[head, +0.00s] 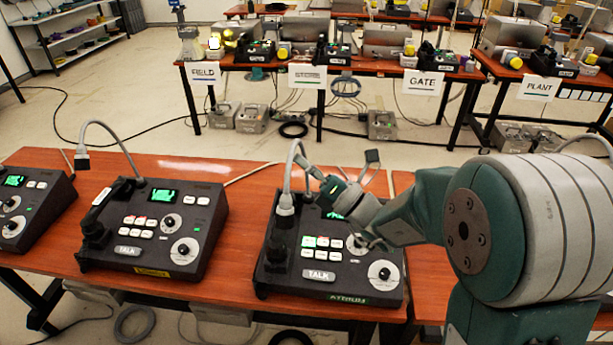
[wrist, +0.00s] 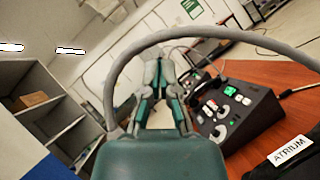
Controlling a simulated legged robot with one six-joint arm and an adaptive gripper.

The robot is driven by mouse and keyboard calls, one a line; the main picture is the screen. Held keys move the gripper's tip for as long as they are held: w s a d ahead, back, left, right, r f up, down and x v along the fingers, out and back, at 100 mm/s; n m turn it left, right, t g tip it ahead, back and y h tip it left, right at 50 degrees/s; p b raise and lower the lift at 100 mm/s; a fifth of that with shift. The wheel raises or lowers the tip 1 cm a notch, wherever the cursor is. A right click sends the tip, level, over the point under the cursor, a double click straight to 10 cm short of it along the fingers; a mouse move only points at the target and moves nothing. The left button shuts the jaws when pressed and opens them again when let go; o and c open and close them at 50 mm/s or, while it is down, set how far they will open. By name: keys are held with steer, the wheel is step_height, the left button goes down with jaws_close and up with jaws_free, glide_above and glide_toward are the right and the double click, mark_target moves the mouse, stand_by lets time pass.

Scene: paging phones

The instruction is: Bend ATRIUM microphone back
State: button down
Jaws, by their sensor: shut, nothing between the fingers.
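The ATRIUM console (head: 330,265) stands on the red-brown table, with its name label (head: 360,299) on the front edge. Its grey gooseneck microphone (head: 290,172) rises in an arch at the left rear. Its head end (head: 285,207) hangs down over the handset side. My gripper (head: 311,170) is shut and empty, just right of the arch and above the console's rear. In the wrist view, a thick grey neck (wrist: 225,33) arches close past my gripper (wrist: 160,60), and the ATRIUM label (wrist: 290,150) shows low at right. I cannot tell whether my fingers touch the neck.
A second console (head: 155,230) with its own gooseneck (head: 105,126) stands to the left. Another console (head: 30,210) is at the far left. Bare tabletop (head: 240,225) lies between the consoles. Back tables carry FIELD (head: 203,74), GATE (head: 423,83) and PLANT (head: 538,88) signs.

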stand_by(0.3)
steer(key=w+r+m+h, duration=0.2)
steer(key=w+r+m, duration=0.1)
steer(key=w, duration=0.6)
steer(key=w+d+r+m+t+h, duration=0.1)
steer(key=w+m, duration=0.4)
steer(key=w, duration=0.5)
steer(key=shift+d+r+m+h, duration=0.3)
steer(key=shift+r+h, duration=0.5)
steer(key=shift+r, duration=0.35)
